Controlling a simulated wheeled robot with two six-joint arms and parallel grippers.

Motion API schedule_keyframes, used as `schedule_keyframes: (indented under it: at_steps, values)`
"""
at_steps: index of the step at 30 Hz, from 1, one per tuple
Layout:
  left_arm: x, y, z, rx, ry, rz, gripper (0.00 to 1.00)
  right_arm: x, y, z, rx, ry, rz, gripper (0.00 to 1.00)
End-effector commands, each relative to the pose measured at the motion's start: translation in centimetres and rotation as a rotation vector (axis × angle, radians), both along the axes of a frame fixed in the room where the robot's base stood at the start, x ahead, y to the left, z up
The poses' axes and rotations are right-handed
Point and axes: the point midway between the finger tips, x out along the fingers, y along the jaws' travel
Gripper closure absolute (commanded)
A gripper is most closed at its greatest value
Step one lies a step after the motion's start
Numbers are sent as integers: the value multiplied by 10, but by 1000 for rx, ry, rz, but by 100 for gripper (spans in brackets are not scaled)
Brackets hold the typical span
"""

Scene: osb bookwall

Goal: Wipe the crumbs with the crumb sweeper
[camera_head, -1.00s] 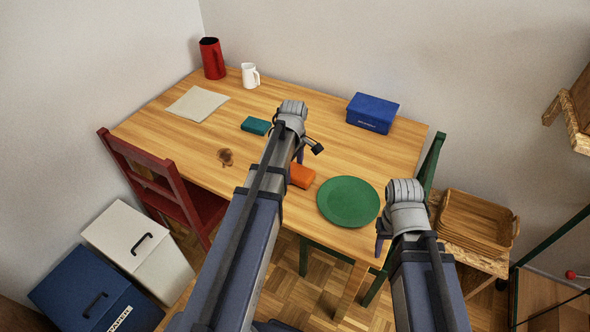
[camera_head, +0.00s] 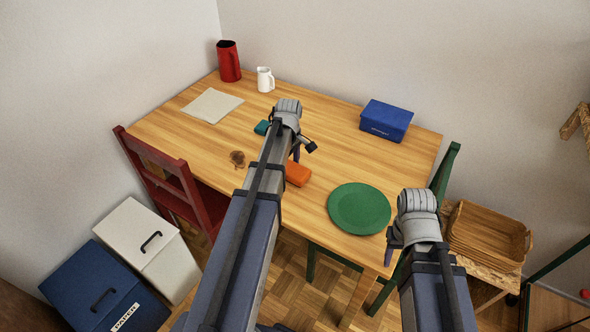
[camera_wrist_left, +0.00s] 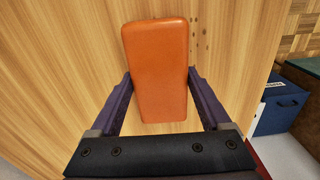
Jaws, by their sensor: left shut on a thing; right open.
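An orange block (camera_head: 297,174), which looks like the crumb sweeper, is at the table's near side, partly hidden by my left arm. In the left wrist view the orange block (camera_wrist_left: 158,70) lies between both fingers of my left gripper (camera_wrist_left: 158,95), which is shut on it. The block is at or just above the wood; I cannot tell which. Several small brown crumbs (camera_wrist_left: 200,35) lie on the table beside the block's far end, to its right in that view. My right gripper (camera_head: 393,248) is open and empty, low beside the table's right edge; its fingers are partly hidden.
On the table (camera_head: 330,130) are a green plate (camera_head: 359,208), teal block (camera_head: 262,128), brown stain (camera_head: 237,158), beige cloth (camera_head: 212,105), red pitcher (camera_head: 229,62), white jug (camera_head: 265,80) and blue box (camera_head: 386,121). A red chair (camera_head: 165,180) and green chair (camera_head: 445,175) flank it.

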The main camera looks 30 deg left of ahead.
Motion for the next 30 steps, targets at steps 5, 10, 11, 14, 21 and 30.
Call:
schedule_keyframes:
  at_steps: [5, 10, 11, 14, 21, 30]
  values:
    - [1, 8, -1, 1, 0, 2, 64, 0, 0, -1, 0, 0, 0, 50]
    - [1, 10, -1, 1, 0, 2, 64, 0, 0, -1, 0, 0, 0, 50]
    - [1, 11, -1, 1, 0, 2, 64, 0, 0, -1, 0, 0, 0, 50]
    - [2, 17, 0, 2, 0, 2, 64, 0, 0, 0, 0, 0, 0, 50]
    - [4, 37, 1, 1, 0, 2, 64, 0, 0, 1, 0, 0, 0, 50]
    - [4, 42, -2, 1, 0, 1, 64, 0, 0, -2, 0, 0, 0, 50]
